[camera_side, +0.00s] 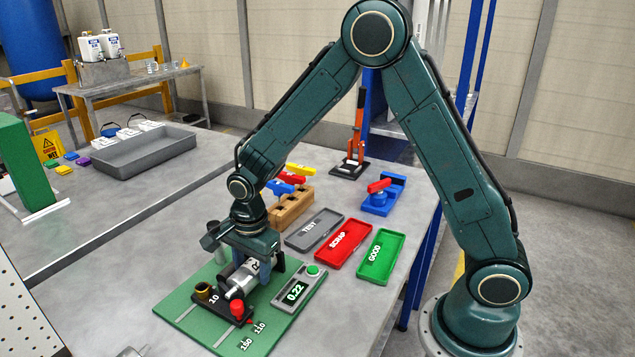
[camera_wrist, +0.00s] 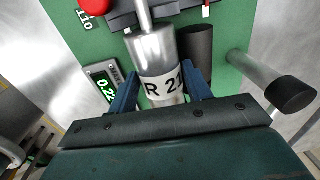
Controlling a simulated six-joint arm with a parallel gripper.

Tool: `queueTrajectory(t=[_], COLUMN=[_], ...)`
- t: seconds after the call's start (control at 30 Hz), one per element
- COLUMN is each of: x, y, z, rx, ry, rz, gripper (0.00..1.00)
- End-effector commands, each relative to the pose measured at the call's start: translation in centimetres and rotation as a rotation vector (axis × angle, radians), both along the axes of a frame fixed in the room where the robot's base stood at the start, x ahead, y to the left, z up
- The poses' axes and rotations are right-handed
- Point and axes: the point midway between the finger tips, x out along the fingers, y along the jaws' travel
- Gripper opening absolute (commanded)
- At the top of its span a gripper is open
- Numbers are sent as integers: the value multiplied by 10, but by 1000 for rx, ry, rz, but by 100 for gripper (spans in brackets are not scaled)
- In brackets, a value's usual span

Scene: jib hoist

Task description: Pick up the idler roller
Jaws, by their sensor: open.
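The idler roller is a silver cylinder with a thinner shaft end and a white label, partly legible as "R 2". In the side view the roller (camera_side: 238,281) lies in a dark fixture on a green board (camera_side: 190,318), below my gripper (camera_side: 246,264). In the wrist view the roller (camera_wrist: 153,55) sits between the two blue fingers of my open gripper (camera_wrist: 161,80), one finger on each side. I cannot tell whether either finger touches it. The gripper body hides the roller's near end.
A red knob (camera_side: 237,308) and a brass bushing (camera_side: 203,289) stand beside the roller. A gauge (camera_side: 297,289) reads 0.22. A black-capped post (camera_wrist: 285,92) rises near the gripper. TEST (camera_side: 314,228), SCRAP (camera_side: 336,242) and GOOD (camera_side: 380,257) trays lie behind, right.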

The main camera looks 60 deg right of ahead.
Motion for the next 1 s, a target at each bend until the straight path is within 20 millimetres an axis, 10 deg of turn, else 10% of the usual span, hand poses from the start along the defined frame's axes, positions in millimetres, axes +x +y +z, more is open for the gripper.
queueTrajectory(t=[0.27, 0.57, 1.0], x=[0, 0, 1], y=[0, 0, 0], z=[0, 1, 12], rx=[0, 0, 1], ry=[0, -2, -4], rz=[0, 0, 0], gripper=[49, 2, 2])
